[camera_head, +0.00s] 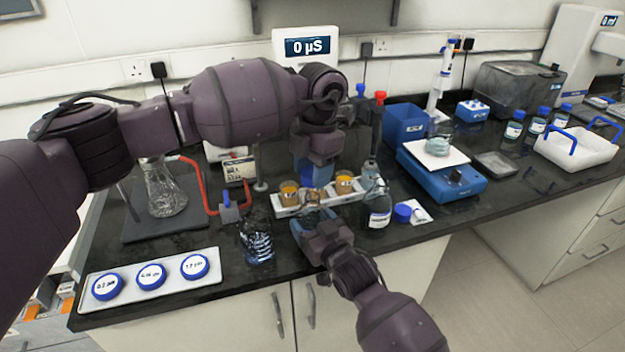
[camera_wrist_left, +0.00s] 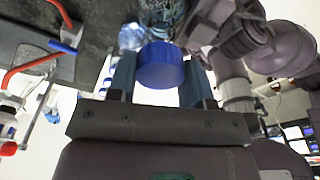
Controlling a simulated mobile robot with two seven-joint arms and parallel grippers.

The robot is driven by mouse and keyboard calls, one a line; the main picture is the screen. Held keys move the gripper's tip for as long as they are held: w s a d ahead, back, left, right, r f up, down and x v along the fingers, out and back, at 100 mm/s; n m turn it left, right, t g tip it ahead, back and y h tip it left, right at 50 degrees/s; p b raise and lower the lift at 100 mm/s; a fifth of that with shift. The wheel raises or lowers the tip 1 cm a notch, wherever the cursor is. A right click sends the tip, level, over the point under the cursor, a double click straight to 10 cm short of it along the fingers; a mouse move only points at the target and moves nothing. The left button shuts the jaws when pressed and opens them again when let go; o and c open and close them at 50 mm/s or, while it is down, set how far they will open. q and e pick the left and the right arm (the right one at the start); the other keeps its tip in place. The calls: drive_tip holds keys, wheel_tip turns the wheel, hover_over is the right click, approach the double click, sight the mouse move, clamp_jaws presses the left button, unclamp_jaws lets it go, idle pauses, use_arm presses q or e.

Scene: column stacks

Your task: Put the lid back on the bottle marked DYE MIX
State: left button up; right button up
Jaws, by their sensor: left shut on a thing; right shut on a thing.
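My left gripper (camera_head: 315,175) hangs over the counter, pointing down, directly above the bottle in my right gripper. In the left wrist view a blue lid (camera_wrist_left: 160,66) sits between its two fingers. My right gripper (camera_head: 312,228) is shut on a clear glass bottle (camera_head: 311,206), which stands upright below the left gripper. The lid appears apart from the bottle's mouth. The held bottle's label is hidden, so I cannot read DYE MIX on it. The bottle's glass also shows beyond the lid in the left wrist view (camera_wrist_left: 163,18).
A white rack (camera_head: 345,190) with amber-filled vessels stands just behind the held bottle. A labelled bottle (camera_head: 379,208) and a loose blue cap (camera_head: 402,213) are to the right.

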sight(312, 197)
use_arm(q)
drive_tip(key=shift+f, duration=1.3)
drive_tip(key=shift+f, duration=0.9)
drive_tip(key=shift+f, duration=0.55)
